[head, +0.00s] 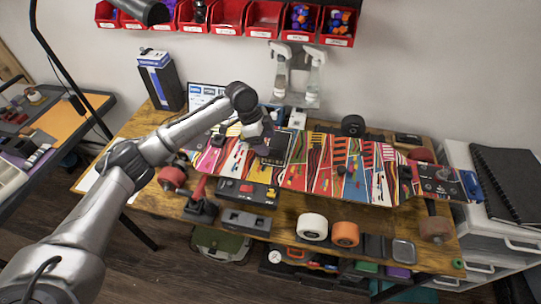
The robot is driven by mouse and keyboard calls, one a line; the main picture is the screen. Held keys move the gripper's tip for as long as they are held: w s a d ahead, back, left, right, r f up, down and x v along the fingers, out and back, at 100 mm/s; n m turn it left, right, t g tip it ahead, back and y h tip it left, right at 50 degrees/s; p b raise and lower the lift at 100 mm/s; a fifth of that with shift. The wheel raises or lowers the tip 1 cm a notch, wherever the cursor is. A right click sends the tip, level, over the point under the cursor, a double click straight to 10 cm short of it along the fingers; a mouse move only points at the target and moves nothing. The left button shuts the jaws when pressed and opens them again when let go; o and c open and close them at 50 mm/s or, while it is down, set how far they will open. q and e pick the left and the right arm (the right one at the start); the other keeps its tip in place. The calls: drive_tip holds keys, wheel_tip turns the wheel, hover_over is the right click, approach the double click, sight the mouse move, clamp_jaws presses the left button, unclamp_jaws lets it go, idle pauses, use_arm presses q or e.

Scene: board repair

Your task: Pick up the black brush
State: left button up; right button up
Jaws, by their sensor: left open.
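My left arm reaches in from the lower left over the workbench (285,222). My left gripper (268,147) is above the colourful skateboard deck (325,165), left of its middle. It is open, but its fingertips are small and dark against the deck. I cannot make out the black brush with certainty. A black-based tool with a red handle (200,190) stands at the front left of the bench. My right gripper is not in view.
White and orange wheels (345,233) sit at the front edge, beside a dark block (374,245). Spray bottles (315,75) are at the wall under red bins (263,17). A blue and black box (160,78) stands at the back left. A black notebook (505,180) lies on the right cabinet.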

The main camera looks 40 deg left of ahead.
sight(272, 152)
use_arm(q)
drive_tip(key=shift+b+x, duration=0.45)
drive_tip(key=shift+x, duration=2.3)
drive_tip(key=shift+f+p, duration=0.15)
drive_tip(key=shift+p, duration=0.2)
drive_tip(key=c, duration=1)
